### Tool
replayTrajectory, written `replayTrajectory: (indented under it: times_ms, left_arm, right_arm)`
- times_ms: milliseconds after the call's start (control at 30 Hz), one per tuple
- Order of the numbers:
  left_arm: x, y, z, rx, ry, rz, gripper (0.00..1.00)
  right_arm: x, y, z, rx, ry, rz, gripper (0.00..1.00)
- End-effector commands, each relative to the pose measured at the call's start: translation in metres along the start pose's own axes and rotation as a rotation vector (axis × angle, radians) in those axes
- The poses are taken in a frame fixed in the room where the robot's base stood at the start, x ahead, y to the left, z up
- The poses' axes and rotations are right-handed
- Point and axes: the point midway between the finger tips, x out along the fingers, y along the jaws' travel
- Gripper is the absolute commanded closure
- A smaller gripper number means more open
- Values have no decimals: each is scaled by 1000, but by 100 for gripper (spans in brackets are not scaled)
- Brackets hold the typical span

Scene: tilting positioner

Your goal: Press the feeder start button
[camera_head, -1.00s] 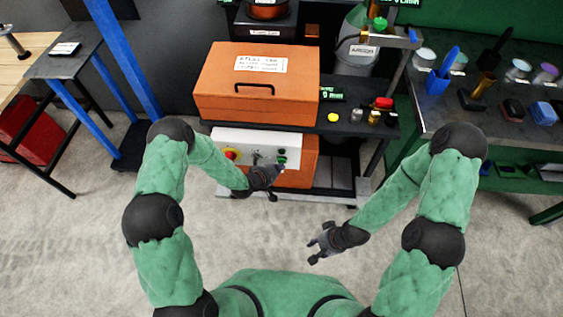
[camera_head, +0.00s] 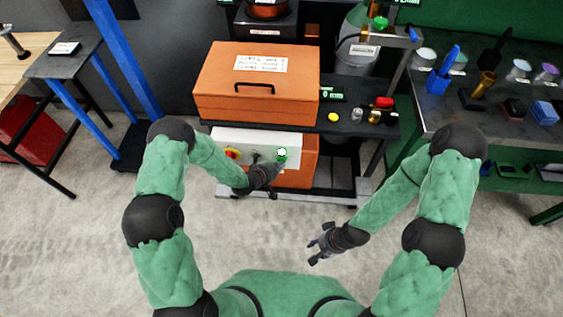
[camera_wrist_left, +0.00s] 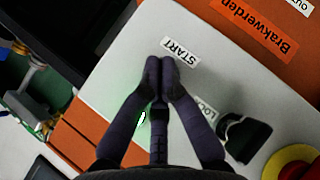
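The white control box (camera_head: 236,138) is on the lower level below the orange case. A button on its right side (camera_head: 282,152) glows bright green-white. In the left wrist view a START label (camera_wrist_left: 180,52) lies just beyond my left fingertips, with a green glow (camera_wrist_left: 141,118) beside the fingers. The rest of the button there is hidden by them. My left gripper (camera_head: 279,167) is shut and empty, its fingertips (camera_wrist_left: 160,62) at the panel by the button; contact cannot be told. My right gripper (camera_head: 316,247) is open and empty, above the floor.
A red-and-yellow stop button (camera_head: 231,153) and a black selector switch (camera_wrist_left: 245,135) sit left of the lit button in the head view. The orange case (camera_head: 257,80) stands above on a dark bench with small coloured items. The floor in front is clear.

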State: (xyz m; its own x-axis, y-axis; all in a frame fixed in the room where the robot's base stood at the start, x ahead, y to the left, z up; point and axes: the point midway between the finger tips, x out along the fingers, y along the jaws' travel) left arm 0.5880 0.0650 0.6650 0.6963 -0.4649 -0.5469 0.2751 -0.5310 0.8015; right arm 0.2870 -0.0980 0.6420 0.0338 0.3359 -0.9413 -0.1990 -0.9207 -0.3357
Motion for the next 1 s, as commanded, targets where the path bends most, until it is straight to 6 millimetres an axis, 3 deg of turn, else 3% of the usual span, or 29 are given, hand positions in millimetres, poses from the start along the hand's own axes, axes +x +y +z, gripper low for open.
replayTrajectory:
  times_ms: [1000]
  left_arm:
    - [-13,-4,11,0,1,0,100]
  right_arm:
    - [-4,-1,0,0,0,0,60]
